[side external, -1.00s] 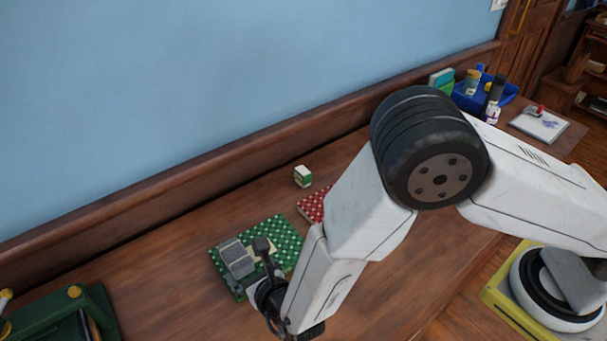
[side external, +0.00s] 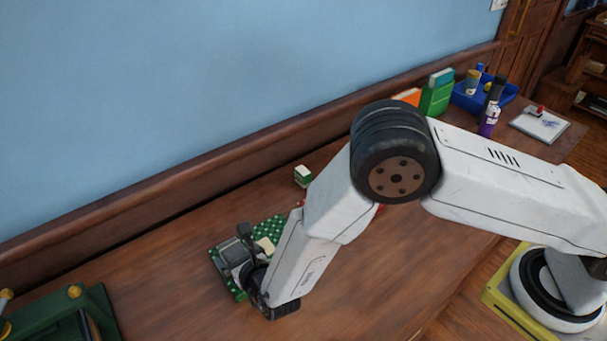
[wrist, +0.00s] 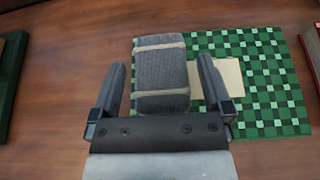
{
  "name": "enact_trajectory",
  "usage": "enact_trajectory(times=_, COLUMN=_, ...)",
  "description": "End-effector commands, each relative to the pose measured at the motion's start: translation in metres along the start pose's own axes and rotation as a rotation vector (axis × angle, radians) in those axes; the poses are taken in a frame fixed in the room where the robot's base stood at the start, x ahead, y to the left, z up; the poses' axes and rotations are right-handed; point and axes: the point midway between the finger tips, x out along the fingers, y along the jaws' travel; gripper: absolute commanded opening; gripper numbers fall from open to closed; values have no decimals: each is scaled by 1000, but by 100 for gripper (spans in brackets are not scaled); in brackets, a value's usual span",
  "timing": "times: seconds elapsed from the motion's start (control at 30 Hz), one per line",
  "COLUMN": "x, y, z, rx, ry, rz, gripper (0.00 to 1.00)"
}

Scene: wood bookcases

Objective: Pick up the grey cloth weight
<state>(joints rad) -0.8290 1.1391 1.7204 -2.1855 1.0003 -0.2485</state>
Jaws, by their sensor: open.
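The grey cloth weight (wrist: 161,68) is a dark grey block with two pale bands, lying at the left edge of a green checkered book or board (wrist: 270,75). In the wrist view it sits between the two fingers of my gripper (wrist: 163,95), which is open, with a small gap on each side. In the side view my gripper (side external: 245,258) is low over the weight (side external: 238,250) and partly hides it. A cream card (wrist: 230,77) lies on the green board right beside the right finger.
A small green and white box (side external: 302,176) stands near the back of the desk. A dark green container (side external: 65,315) is at the front left. A red object (wrist: 313,50) lies to the right of the green board. A blue tray (side external: 485,96) holds items at the far right.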

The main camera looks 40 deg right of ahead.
Motion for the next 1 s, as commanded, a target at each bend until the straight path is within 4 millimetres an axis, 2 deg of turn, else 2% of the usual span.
enact_trajectory(times=0.53, x=3, y=0, z=0, rx=0, ry=-1, rz=0, gripper=100)
enact_trajectory(times=0.57, x=3, y=0, z=0, rx=-1, ry=-1, rz=0, gripper=97)
enact_trajectory(times=0.8, x=3, y=0, z=0, rx=0, ry=-1, rz=0, gripper=21)
enact_trajectory(times=0.87, x=3, y=0, z=0, rx=0, ry=-1, rz=0, gripper=2)
enact_trajectory(times=1.0, x=3, y=1, z=2, rx=1, ry=-5, rz=1, gripper=0)
